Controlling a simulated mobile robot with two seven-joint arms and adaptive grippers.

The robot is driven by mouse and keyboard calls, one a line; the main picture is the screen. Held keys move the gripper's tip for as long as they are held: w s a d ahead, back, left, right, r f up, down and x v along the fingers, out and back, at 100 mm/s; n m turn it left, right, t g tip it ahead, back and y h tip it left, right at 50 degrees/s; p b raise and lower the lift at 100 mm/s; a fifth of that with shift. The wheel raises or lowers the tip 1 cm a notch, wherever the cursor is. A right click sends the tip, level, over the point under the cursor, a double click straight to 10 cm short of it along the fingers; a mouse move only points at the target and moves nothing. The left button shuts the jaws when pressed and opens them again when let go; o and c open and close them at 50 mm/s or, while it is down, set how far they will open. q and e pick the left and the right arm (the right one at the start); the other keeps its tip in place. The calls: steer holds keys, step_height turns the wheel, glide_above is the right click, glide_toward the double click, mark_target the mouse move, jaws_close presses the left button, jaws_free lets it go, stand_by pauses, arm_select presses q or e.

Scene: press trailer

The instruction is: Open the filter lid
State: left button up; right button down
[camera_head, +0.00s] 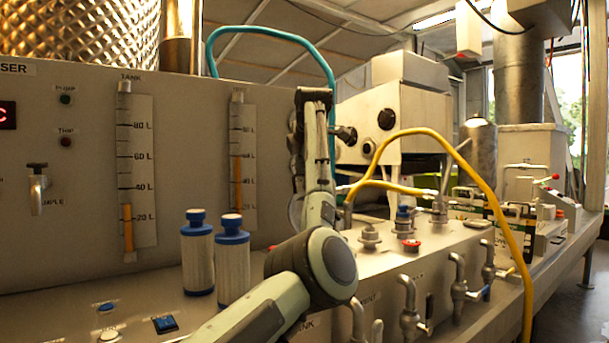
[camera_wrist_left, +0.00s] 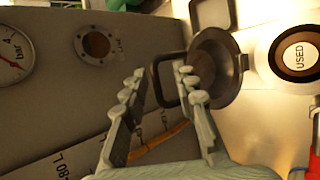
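My left gripper (camera_head: 313,98) is raised in front of the panel in the head view, seen edge-on. In the left wrist view its two fingers (camera_wrist_left: 158,80) are spread apart. A dark round part with a rim and a loop handle (camera_wrist_left: 216,68), which looks like the filter lid or its housing, is just beyond the fingertips. The loop's left end lies between the fingertips, and the right finger overlaps the loop. I cannot tell if they touch. In the head view I cannot make out this part behind the gripper. My right gripper is not in view.
Two white filter cartridges with blue caps (camera_head: 197,252) stand on the ledge. A teal hose (camera_head: 270,32) arches behind my gripper and a yellow hose (camera_head: 470,160) to its right. A round "USED" label (camera_wrist_left: 299,56) and a pressure gauge (camera_wrist_left: 14,56) flank the dark part.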

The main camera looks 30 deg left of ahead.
arm_select(q)
steer(key=v, duration=1.2)
steer(key=shift+d+f, duration=0.1)
